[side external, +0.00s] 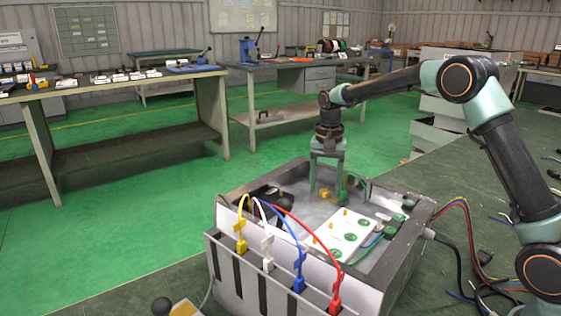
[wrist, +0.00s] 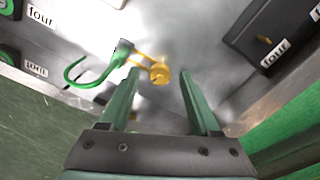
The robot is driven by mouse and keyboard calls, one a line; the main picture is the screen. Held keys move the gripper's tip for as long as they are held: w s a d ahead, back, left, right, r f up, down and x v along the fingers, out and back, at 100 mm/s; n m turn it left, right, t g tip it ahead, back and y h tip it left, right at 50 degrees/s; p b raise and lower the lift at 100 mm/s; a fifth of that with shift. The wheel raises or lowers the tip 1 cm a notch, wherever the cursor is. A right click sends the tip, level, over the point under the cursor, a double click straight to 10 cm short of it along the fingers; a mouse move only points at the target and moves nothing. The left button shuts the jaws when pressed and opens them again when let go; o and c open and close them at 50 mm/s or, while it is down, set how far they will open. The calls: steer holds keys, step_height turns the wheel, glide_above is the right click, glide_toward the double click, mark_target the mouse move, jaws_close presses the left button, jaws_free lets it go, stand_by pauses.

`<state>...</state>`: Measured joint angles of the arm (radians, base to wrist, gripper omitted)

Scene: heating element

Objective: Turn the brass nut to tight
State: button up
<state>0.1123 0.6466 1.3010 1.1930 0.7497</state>
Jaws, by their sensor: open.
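The brass nut (wrist: 160,75) shows in the wrist view on the grey metal floor of the box. It lies between the tips of my gripper (wrist: 159,80), with a gap to each finger. A brass-coloured lug (wrist: 141,62) on a green wire (wrist: 92,75) reaches the nut from the left. In the side external view my gripper (side external: 327,185) points down into the open box, its green fingers on either side of the small brass nut (side external: 325,193). It is open and empty. I cannot tell whether the fingertips are at the nut's height.
The box (side external: 415,235) has raised walls around the work. A white block (side external: 347,232) with green parts stands inside, right of the nut in the side external view. A black block (wrist: 268,38) labelled "four" is at upper right. Coloured plugs and wires (side external: 298,285) line the front wall.

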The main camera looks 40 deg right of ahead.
mark_target(325, 191)
step_height(325, 191, up, 12)
stand_by(0.6)
steer(key=shift+r, duration=0.1)
steer(key=s+a+r+n+t, duration=0.2)
steer(key=s+n, duration=0.1)
steer(key=s, duration=0.3)
steer(key=s+a+r+n+t, duration=0.1)
steer(key=s+a+r+n, duration=0.1)
steer(key=s, duration=0.4)
steer(key=s+a+f+n+t, duration=0.1)
steer(key=s+f+n, duration=0.3)
steer(key=s, duration=0.5)
step_height(325, 191, down, 2)
steer(key=shift+s+a+f+n+t, duration=0.3)
steer(key=shift+a+n+t, duration=0.1)
steer(key=shift+t, duration=0.4)
